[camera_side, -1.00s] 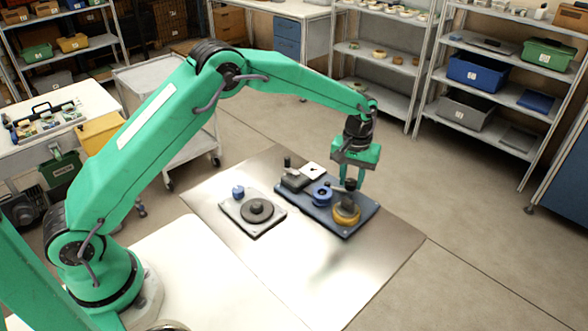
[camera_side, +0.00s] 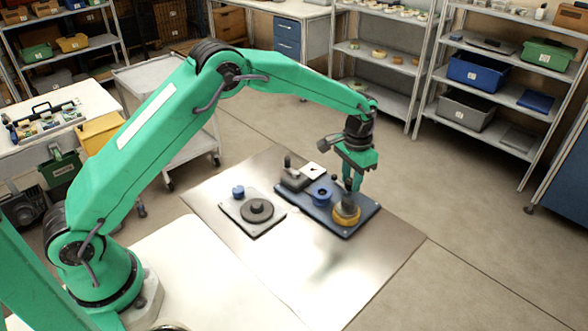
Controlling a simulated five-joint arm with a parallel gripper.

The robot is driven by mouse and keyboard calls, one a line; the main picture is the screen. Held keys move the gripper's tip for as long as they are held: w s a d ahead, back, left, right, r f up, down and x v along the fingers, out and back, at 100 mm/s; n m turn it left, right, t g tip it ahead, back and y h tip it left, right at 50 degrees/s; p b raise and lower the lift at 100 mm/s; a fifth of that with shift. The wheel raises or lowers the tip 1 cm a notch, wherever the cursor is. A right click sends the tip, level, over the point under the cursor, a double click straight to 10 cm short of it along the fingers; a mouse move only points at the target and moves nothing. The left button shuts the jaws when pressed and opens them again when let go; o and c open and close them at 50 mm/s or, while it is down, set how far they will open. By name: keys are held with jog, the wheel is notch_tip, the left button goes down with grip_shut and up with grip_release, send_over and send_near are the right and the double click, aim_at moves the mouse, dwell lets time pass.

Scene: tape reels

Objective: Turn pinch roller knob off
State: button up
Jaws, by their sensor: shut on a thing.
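A dark knob (camera_side: 348,202) stands over a yellow roller (camera_side: 345,217) at the front right of a dark blue plate (camera_side: 366,216). I take this to be the pinch roller knob; no label can be read. My gripper (camera_side: 351,186) points down at the knob and is shut on it. The fingers hide part of the knob, and its pointing direction cannot be told. A blue spool (camera_side: 321,195) stands just left of the roller on the same plate.
A dark block (camera_side: 295,181) with a black handle and a white-faced dial (camera_side: 313,170) sits at the plate's back left. A grey plate (camera_side: 236,212) to the left bears a blue knob (camera_side: 238,191) and a dark reel (camera_side: 257,209). The metal tabletop (camera_side: 330,272) in front is clear.

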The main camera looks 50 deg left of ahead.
aim_at(351, 181)
dwell(0.3)
jog(key=o, duration=1)
jog(key=shift+r, duration=0.15)
notch_tip(351, 181, up, 7)
jog(key=shift+r, duration=0.3)
jog(key=shift+r, duration=0.15)
